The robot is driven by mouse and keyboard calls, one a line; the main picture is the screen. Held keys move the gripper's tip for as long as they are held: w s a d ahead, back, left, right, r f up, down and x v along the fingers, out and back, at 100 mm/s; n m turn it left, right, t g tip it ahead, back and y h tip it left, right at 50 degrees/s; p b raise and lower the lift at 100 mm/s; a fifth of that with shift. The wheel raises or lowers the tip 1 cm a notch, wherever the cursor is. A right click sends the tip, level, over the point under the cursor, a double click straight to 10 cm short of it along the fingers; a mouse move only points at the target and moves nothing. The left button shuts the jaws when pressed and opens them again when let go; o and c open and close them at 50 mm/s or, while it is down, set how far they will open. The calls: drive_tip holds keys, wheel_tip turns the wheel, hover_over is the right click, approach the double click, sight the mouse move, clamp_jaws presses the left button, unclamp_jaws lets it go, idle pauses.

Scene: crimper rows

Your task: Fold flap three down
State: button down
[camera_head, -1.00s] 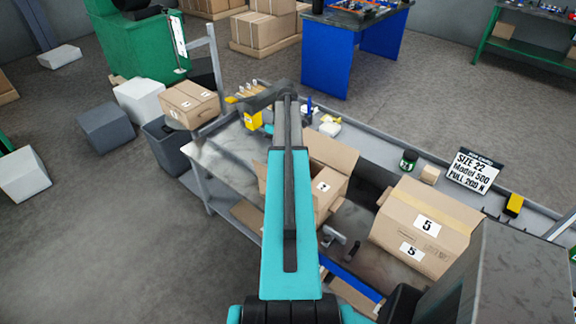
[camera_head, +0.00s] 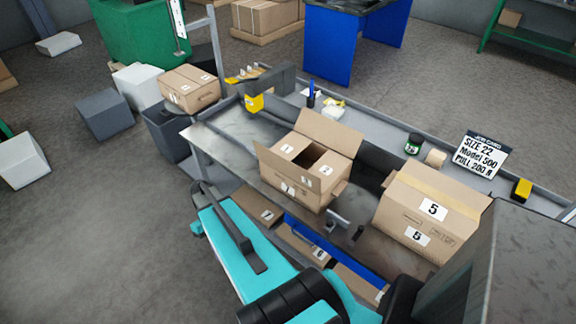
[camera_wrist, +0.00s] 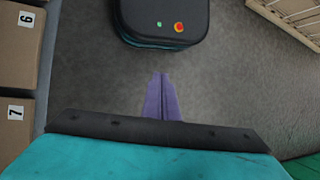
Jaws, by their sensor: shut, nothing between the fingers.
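An open cardboard box (camera_head: 292,192) stands on the metal table. A flap marked 1 (camera_head: 287,149) lies inward at its left, and a flap marked 2 (camera_head: 325,170) lies at its front right. A tall unmarked flap (camera_head: 330,130) stands up at the back. A dark gap shows between the flaps. I cannot read a 3 on any flap. My gripper's purple fingers (camera_wrist: 162,90) are together and empty in the wrist view, over the floor and apart from the box. In the head view my fingers are not discernible.
A closed carton marked 5 (camera_head: 424,218) stands right of the open box. A yellow-tipped dispenser (camera_head: 254,102) sits at the table's left end. Cartons marked 6 (camera_wrist: 21,18) and 7 (camera_wrist: 17,112) line the wrist view's left edge. Bare floor (camera_head: 80,230) lies left of the table.

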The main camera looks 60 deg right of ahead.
drive_tip(key=s+a+f+h+b, duration=0.2)
drive_tip(key=s+a+f, duration=0.4)
drive_tip(key=s+a, duration=0.2)
drive_tip(key=s+a+f+n+g+h+b, duration=0.1)
drive_tip(key=s+a+f, duration=0.6)
drive_tip(key=a, duration=0.3)
drive_tip(key=shift+s+f+h+b, duration=0.3)
drive_tip(key=shift+s+h+b, duration=0.1)
drive_tip(key=shift+s, duration=0.2)
drive_tip(key=shift+d, duration=0.1)
